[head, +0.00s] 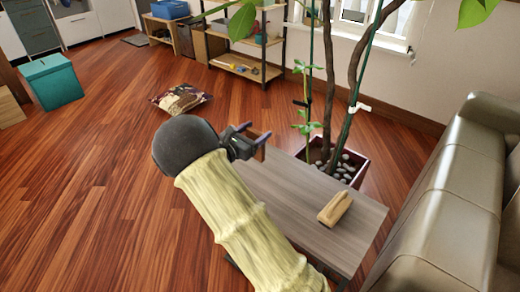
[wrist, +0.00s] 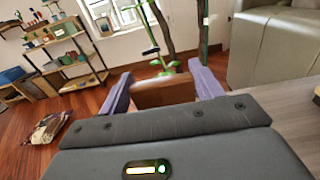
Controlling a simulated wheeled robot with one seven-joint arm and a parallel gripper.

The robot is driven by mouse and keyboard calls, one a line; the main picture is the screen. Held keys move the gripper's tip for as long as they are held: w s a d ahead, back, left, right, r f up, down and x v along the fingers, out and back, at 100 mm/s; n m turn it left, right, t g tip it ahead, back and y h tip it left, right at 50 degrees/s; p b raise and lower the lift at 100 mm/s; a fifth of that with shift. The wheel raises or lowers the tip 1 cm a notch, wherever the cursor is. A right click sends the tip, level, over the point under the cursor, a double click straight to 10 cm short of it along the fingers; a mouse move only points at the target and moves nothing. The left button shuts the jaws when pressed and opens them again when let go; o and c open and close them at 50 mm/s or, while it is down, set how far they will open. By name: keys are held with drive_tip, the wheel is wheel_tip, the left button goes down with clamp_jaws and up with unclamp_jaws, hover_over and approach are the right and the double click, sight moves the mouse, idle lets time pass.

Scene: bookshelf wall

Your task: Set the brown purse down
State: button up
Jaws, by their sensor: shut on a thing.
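My gripper (head: 254,137) is shut on the brown purse (wrist: 163,93). In the wrist view the purse shows as a small plain brown shape between the two purple-grey fingers, with a lighter upper edge. In the head view it is mostly hidden behind the gripper. The gripper is by the far left end of a grey wood-topped table (head: 290,190). I cannot tell how high the purse is above the tabletop or whether it touches it.
A light wooden object (head: 335,208) lies on the table's right part. A potted plant (head: 345,170) stands behind the table. A grey sofa (head: 450,200) is at right. A patterned cushion (head: 181,99) and a teal box (head: 52,82) are on the floor. Shelves (head: 245,70) stand behind.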

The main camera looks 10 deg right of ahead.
sight(254, 158)
drive_tip(key=shift+a+f, duration=0.15)
drive_tip(key=shift+a, duration=0.2)
drive_tip(key=shift+d+f+b, duration=0.1)
drive_tip(key=shift+f+b, duration=0.35)
drive_tip(key=shift+f, duration=1.4)
drive_tip(key=shift+f, duration=0.25)
drive_tip(key=o, duration=1.3)
drive_tip(key=shift+r, duration=0.1)
